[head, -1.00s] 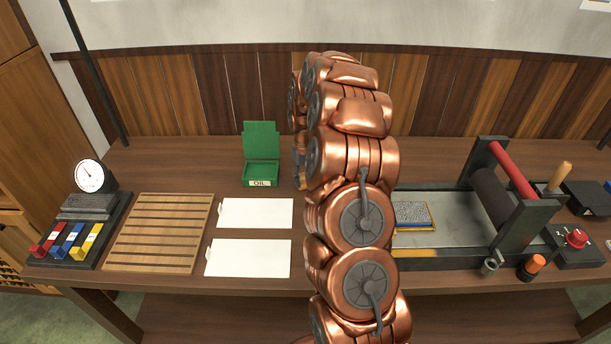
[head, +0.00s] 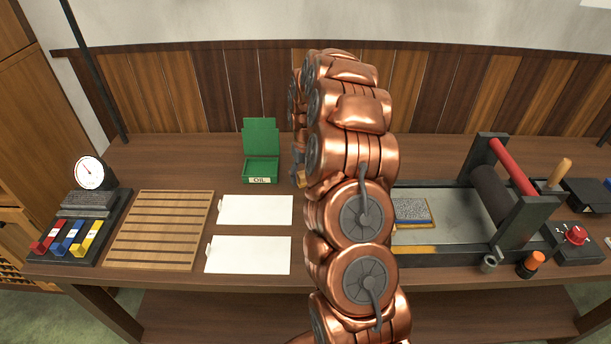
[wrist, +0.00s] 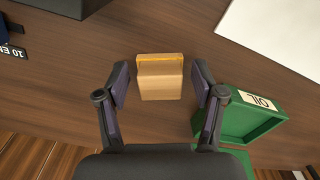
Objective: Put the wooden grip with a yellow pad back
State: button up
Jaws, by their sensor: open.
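The wooden grip (wrist: 160,83) is a pale tan block with a yellow strip, the pad, along its edge at the top of the wrist view. It is between the two fingers of my gripper (wrist: 160,72), with a gap on each side. My gripper is open. Whether the grip rests fully on the table is hard to tell. In the head view a small tan patch (head: 301,178) shows beside my arm, which hides most of the gripper. The green OIL tin (head: 261,168), lid up, is just left of it; it also shows in the wrist view (wrist: 235,140).
Two white sheets (head: 255,210) and a slatted wooden rack (head: 160,230) lie to the left. Further left is a dial gauge (head: 89,173) with coloured blocks. A roller press (head: 455,258) with a blue-edged type block (head: 411,210) stands to the right.

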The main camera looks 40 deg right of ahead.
aim_at(305, 175)
notch_tip(305, 175, up, 12)
jog(key=b, duration=0.4)
jog(key=s+a+r+n, duration=0.1)
jog(key=s+a+r, duration=0.15)
jog(key=a, duration=0.35)
jog(key=s+a+r+n, duration=0.1)
jog(key=s+a+r, duration=0.15)
jog(key=a, duration=0.35)
jog(key=s+a+n+g, duration=0.1)
jog(key=s+a, duration=0.5)
jog(key=s, duration=0.3)
jog(key=s+a, duration=0.6)
jog(key=s, duration=0.3)
jog(key=s+a+f, duration=0.1)
jog(key=s+f, duration=0.1)
jog(key=s, duration=0.4)
jog(key=s+a+f, duration=0.1)
jog(key=s, duration=0.6)
jog(key=shift+s+a+f+g, duration=0.15)
jog(key=shift+a+f+g, duration=0.25)
